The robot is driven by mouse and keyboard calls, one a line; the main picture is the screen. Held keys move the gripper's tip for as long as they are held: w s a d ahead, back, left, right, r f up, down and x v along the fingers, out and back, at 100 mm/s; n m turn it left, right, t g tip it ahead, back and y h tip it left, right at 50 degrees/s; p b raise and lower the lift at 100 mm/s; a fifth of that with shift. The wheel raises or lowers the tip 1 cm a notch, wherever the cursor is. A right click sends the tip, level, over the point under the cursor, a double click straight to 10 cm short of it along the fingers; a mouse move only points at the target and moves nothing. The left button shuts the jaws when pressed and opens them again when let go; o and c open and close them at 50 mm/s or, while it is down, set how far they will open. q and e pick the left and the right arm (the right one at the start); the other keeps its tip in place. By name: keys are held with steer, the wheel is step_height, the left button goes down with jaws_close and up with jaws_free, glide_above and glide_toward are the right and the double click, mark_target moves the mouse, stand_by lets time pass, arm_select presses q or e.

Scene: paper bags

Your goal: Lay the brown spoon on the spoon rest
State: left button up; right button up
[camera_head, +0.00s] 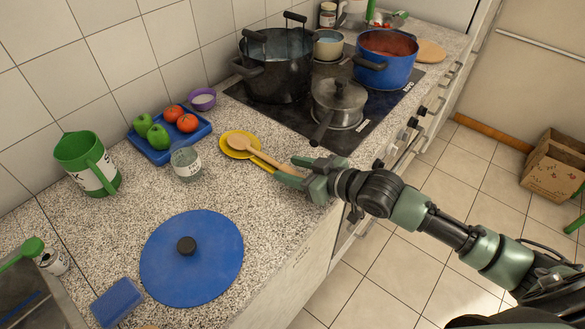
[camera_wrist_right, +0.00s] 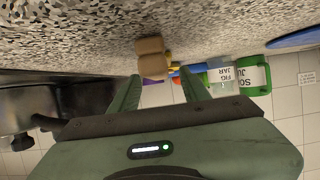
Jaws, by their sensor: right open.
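The brown spoon (camera_head: 258,153) lies at a slant on the counter side of the stove, its bowl over the yellow spoon rest (camera_head: 230,153). Its handle points toward my right gripper (camera_head: 292,170). I cannot tell whether the bowl touches the rest. My right gripper is open at the handle end, close above the counter's front edge. In the right wrist view, brown rounded ends (camera_wrist_right: 151,66), apparently of the handle, show between and beyond the open fingers (camera_wrist_right: 160,92). The fingers seem apart from them. My left gripper is not in view.
A glass jar (camera_head: 186,164), a blue tray (camera_head: 160,155) with apples and tomatoes, and a green jug (camera_head: 88,163) stand left of the spoon. The stove holds a saucepan (camera_head: 338,102) and other pots. A blue lid (camera_head: 192,260) lies nearer. Speckled counter is free between.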

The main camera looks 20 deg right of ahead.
steer(key=shift+d, duration=0.1)
steer(key=b+v, duration=0.1)
steer(key=v, duration=0.6)
steer(key=shift+s+f, duration=0.1)
steer(key=shift+s+d+r, duration=0.1)
steer(key=shift+s+r, duration=0.1)
